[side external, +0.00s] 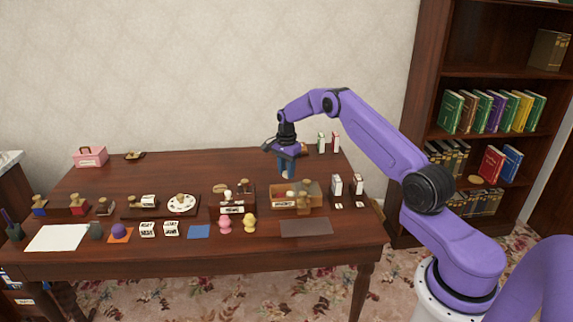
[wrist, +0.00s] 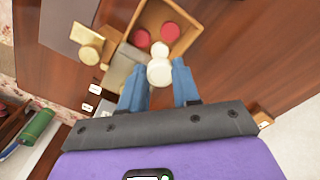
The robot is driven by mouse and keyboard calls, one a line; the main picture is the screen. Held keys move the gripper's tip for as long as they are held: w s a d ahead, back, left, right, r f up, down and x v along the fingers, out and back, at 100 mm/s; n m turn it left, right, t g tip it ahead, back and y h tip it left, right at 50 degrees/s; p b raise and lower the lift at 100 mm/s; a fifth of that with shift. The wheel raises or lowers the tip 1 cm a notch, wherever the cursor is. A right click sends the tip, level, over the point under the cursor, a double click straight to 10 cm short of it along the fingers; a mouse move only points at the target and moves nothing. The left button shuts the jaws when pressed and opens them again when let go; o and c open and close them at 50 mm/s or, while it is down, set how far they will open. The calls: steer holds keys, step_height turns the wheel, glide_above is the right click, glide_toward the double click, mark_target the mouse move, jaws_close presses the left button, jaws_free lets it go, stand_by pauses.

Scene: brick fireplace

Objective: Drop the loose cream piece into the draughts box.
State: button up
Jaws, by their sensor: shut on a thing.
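My gripper (side external: 287,168) is above the wooden draughts box (side external: 312,188), pointing down. In the wrist view, my blue fingers (wrist: 157,75) are shut on a round cream piece (wrist: 159,73). The draughts box (wrist: 191,39) is open there, with two red pieces (wrist: 169,32) and (wrist: 142,38) inside. A second cream piece (wrist: 160,48) shows just beyond the held one and appears to be in the box. The held piece overlaps the near part of the box in the picture, so its exact height above it is hard to tell.
A wooden-handled brass stamp (wrist: 89,45) stands beside the box. The back of the table is mostly clear.

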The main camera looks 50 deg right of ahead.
mark_target(286, 173)
steer(key=shift+f, duration=0.15)
steer(key=o, duration=1.1)
step_height(286, 173, up, 18)
steer(key=shift+f, duration=0.25)
